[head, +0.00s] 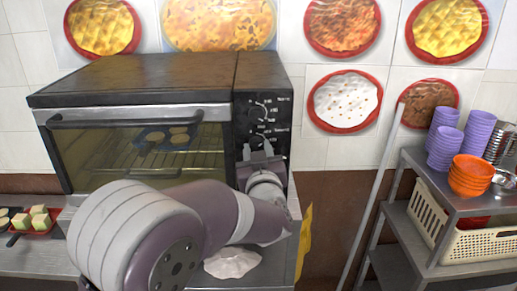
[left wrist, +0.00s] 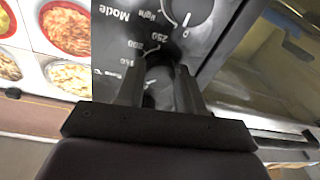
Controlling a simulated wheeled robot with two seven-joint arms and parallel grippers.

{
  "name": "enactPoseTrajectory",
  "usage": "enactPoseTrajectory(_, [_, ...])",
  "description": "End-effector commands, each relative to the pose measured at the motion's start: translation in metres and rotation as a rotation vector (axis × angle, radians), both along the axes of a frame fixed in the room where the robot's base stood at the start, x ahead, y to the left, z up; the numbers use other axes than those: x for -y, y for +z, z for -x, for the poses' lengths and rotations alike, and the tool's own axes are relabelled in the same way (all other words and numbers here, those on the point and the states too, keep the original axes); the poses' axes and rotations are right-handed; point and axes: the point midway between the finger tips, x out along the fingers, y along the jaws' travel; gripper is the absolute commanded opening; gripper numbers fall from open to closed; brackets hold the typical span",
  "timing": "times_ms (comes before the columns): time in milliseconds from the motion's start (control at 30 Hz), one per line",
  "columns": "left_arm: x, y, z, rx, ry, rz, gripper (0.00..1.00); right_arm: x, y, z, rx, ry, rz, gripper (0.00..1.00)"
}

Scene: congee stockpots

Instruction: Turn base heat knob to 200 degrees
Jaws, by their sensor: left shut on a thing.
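A black toaster oven (head: 140,82) stands on the counter, with its control panel (head: 283,110) on the right side. My left gripper (head: 257,150) reaches up to this panel, in front of its lower part. In the left wrist view the fingers of my left gripper (left wrist: 160,92) are shut on a dark round knob (left wrist: 158,75). Upside-down marks 150, 200 and 250 show beside this knob. The fingers hide much of it, and I cannot tell where its pointer stands. Another knob (left wrist: 190,10) shows near the top edge, close to the "Mode" label. My right gripper is not in view.
A metal shelf (head: 410,158) on the right holds purple cups (head: 480,133), orange bowls (head: 470,176) and a cream basket (head: 470,245). A red tray of food (head: 40,222) lies at left.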

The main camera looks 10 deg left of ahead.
Motion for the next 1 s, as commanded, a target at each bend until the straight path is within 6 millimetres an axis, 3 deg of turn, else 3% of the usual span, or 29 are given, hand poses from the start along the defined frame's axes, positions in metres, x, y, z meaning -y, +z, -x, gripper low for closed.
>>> enactPoseTrajectory(1000, [-0.003, 0.008, 0.000, -0.249, 0.003, -0.910, 0.06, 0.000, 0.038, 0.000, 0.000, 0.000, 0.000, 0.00])
